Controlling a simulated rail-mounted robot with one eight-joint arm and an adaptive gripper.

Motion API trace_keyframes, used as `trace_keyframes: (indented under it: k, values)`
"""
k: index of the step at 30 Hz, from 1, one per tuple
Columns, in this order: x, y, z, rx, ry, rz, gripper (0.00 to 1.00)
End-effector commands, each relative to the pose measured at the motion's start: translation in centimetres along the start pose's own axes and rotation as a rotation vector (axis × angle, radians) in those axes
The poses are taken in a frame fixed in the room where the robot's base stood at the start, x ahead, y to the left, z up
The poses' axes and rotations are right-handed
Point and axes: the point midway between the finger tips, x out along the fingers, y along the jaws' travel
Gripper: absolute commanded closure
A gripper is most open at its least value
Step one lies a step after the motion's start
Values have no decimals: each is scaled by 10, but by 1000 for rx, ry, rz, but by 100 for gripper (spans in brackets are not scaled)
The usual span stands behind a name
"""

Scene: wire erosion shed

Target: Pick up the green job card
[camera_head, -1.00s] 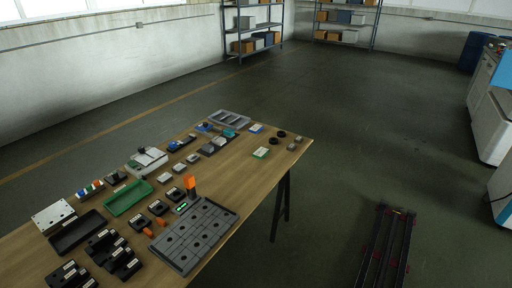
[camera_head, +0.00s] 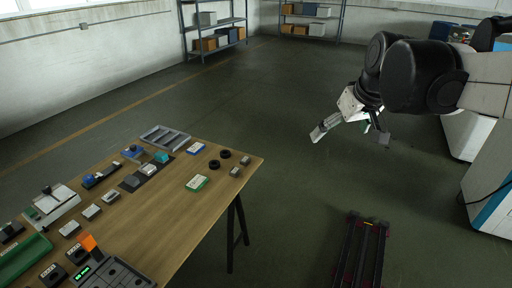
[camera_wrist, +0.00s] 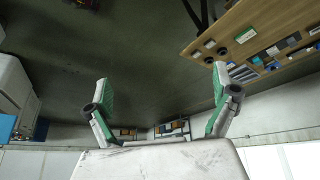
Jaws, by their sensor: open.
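The green job card (camera_head: 197,183) lies flat on the wooden table, near its right edge. It is a small pale card with green on it, and it also shows in the wrist view (camera_wrist: 244,35) at the upper right. My gripper (camera_head: 351,137) is in the air over the floor, to the right of the table and well apart from the card. In the wrist view its two green-padded fingers (camera_wrist: 160,80) are spread wide with nothing between them.
On the table (camera_head: 185,220), two black rings (camera_head: 219,160) and small grey blocks (camera_head: 240,165) lie right of the card. Bare wood surrounds the card's front side. Shelves stand at the far wall.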

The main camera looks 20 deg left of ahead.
Motion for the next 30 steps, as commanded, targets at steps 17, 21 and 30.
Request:
trace_keyframes:
  k: [17,21,30]
  values:
    - [177,-148,-144,-390,-48,-204,6]
    - [226,-197,-161,-485,-57,-254,6]
    - [321,-302,-171,-672,-69,-351,6]
